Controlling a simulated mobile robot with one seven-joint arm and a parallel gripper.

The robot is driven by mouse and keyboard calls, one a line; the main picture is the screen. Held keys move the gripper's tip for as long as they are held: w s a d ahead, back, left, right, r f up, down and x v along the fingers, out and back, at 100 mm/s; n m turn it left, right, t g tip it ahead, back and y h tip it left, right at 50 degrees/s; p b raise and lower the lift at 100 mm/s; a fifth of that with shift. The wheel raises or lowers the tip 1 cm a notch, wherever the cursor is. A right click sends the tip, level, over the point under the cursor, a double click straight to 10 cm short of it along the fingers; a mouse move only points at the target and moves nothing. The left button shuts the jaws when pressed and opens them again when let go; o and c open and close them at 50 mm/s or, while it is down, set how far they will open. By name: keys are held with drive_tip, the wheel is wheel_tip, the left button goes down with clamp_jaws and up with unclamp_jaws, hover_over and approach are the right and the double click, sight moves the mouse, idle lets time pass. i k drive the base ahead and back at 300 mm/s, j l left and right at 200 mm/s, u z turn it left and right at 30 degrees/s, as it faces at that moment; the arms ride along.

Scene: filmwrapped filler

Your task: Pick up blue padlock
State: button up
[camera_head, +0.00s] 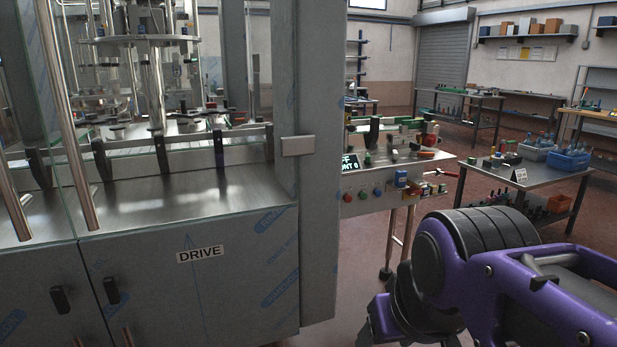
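A small blue object (401,178), which looks like the blue padlock, is at the front right of the control panel (362,207) beside the filler machine. It is small in the picture, and I cannot tell whether it hangs there or rests on something. My purple and black arm comes in from the lower right.
The filler machine's steel cabinet (190,285), marked DRIVE, and its tall post (318,130) fill the left. A red handle-like part (420,188) is beside the blue object. Floor shows between panel and table.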

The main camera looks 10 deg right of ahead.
sight(401, 175)
drive_tip(key=i+l+z, duration=0.25)
drive_tip(key=i+l, duration=0.15)
drive_tip(key=l, duration=0.2)
drive_tip(key=i+l+z, duration=0.2)
drive_tip(key=i+l, duration=0.25)
drive_tip(key=l, duration=0.1)
